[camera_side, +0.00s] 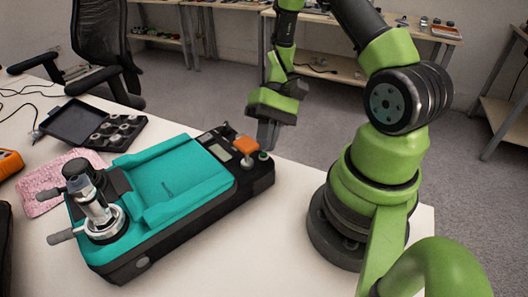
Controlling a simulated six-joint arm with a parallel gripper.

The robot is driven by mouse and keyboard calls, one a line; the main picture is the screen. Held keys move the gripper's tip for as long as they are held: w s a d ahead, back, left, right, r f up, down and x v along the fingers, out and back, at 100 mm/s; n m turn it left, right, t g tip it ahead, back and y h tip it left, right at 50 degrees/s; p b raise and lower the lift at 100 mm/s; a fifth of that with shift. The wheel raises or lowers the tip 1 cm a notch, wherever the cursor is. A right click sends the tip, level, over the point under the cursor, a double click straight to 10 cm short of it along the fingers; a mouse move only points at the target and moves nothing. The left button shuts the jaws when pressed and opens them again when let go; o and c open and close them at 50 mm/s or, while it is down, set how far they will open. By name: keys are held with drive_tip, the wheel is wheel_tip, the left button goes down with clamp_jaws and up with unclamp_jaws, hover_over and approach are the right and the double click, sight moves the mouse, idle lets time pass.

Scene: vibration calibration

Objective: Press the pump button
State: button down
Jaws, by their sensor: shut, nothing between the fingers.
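A teal and black calibration device (178,183) lies on the white table. At its far right end is a panel with a small grey display (219,152), an orange block (246,147) and a small round greenish button (263,156). Which of these is the pump button I cannot tell for sure. A metal fitting with a black knob (97,207) stands upright at the near left end. My gripper (268,145) points down at the far right end of the device, beside the orange block and close above or behind the round button. Its fingers are shut and empty.
An open black case (75,122) with round parts, a pink cloth (62,180) and an orange device (9,163) lie to the left on the table. A black chair (100,45) stands behind. The table (265,248) is clear in front of the device.

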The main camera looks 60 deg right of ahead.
sight(266, 154)
drive_tip(key=shift+f, duration=0.15)
drive_tip(key=shift+f, duration=0.3)
drive_tip(key=shift+r, duration=0.15)
idle(0.4)
drive_tip(key=shift+r, duration=0.35)
drive_tip(key=shift+r, duration=3)
